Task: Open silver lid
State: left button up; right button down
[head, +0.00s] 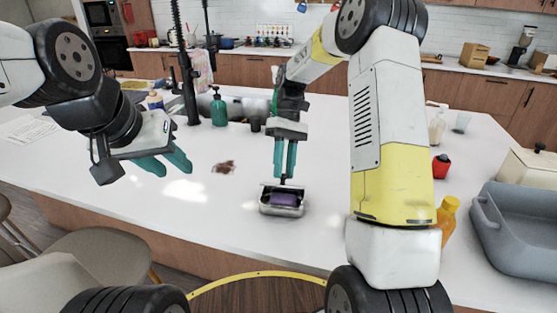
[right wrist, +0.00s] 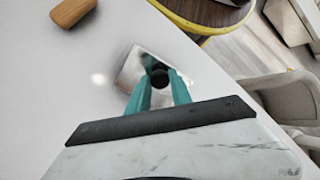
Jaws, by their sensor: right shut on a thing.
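A small silver container (head: 282,211) stands on the white island top in the head view, with a purple block (head: 284,200) visible inside through its open front. The silver lid (right wrist: 138,68) shows in the right wrist view with a round black knob (right wrist: 159,76) on it. My right gripper (head: 285,176) points down over the container, its teal fingers (right wrist: 160,90) shut on the knob. The lid's rear edge is hidden from the head. My left gripper (head: 168,162) is empty above the counter at left, its teal fingers apart.
A brown patch (head: 224,167) lies left of the container. A green pump bottle (head: 218,107) and black faucet (head: 187,90) stand behind. Counter around the container is clear.

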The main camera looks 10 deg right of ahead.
jog(key=c, duration=1.1)
grip_release()
jog(key=shift+c, duration=0.2)
jog(key=shift+r, duration=0.1)
jog(key=v, duration=0.7)
jog(key=shift+w+r, duration=0.2)
jog(key=shift+r, duration=0.05)
